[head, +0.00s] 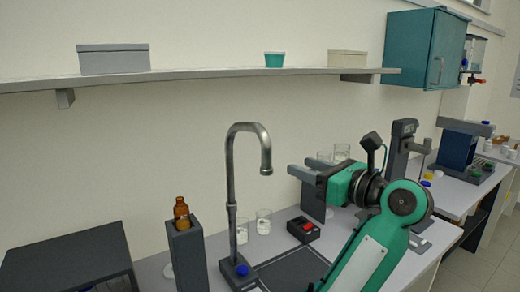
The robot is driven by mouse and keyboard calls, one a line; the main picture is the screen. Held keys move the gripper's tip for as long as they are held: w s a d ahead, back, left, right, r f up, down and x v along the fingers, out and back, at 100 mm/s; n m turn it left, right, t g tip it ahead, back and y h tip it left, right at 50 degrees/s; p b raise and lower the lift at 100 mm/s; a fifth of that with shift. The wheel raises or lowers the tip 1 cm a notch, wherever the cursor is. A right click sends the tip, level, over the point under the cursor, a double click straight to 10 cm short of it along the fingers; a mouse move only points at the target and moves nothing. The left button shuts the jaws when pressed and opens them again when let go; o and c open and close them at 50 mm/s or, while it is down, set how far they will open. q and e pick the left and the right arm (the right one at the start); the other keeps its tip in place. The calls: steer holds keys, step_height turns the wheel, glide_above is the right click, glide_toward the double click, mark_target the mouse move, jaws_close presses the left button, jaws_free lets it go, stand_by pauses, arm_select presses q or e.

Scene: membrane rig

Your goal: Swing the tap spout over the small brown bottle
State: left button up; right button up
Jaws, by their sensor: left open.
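The tap is a grey gooseneck pipe (231,190) standing on a dark base with a blue knob. Its spout (265,158) curves over to the right and its mouth points down, over the worktop to the right of the post. The small brown bottle (182,213) stands upright on top of a tall dark grey block (187,250), left of the tap. The spout is turned away from the bottle. My left gripper (299,168) is open and empty, its fingers pointing left, to the right of the spout and apart from it. My right gripper is not in view.
A dark sink or tray area (292,268) lies at the front. A box with a red button (303,229) and glass beakers (264,221) stand behind it. A dark cabinet (70,262) is at the left. A shelf (200,75) runs along the wall above.

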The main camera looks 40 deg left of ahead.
mark_target(270, 154)
arm_select(q)
steer(key=a+p, duration=0.1)
steer(key=a, duration=0.2)
steer(key=w+a+p, duration=0.1)
steer(key=a+p, duration=0.1)
steer(key=a, duration=0.1)
steer(key=w+a+p, duration=0.1)
steer(key=a, duration=0.3)
steer(key=shift+r+p, duration=0.25)
steer(key=shift+p, duration=0.1)
steer(key=shift+w+a+f+p, duration=0.1)
steer(key=shift+a+p, duration=0.2)
steer(key=shift+a, duration=0.35)
steer(key=shift+w+a+f, duration=0.1)
steer(key=shift+a, duration=0.25)
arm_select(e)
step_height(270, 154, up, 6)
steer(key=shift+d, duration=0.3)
arm_select(q)
steer(key=shift+d, duration=0.1)
steer(key=shift+c, duration=0.2)
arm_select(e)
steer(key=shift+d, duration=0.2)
arm_select(q)
jaws_close()
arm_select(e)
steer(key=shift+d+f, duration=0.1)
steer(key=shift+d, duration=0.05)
